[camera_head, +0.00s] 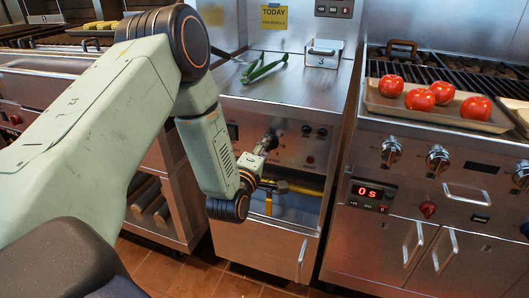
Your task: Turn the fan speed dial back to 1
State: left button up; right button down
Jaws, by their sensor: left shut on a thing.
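My left arm comes in from the left and reaches to the front panel of the middle steel cabinet. My left gripper (266,146) is small in view and is shut on the fan speed dial (272,138), a dark knob on that panel. The gripper and wrist hide most of the dial and its markings, so I cannot read its setting. My right gripper is not in view.
The right grill has knobs (391,151), a red display (369,192) and a tomato tray (440,117).

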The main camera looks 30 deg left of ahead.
pick_arm(q)
jog(key=shift+f+n+b, duration=0.15)
jog(key=shift+n+b, duration=0.2)
jog(key=shift+n, duration=0.45)
jog(key=o, duration=1.1)
jog(key=shift+o, duration=0.2)
jog(key=shift+s, duration=0.1)
jog(key=v, duration=1.1)
jog(key=shift+s, duration=0.4)
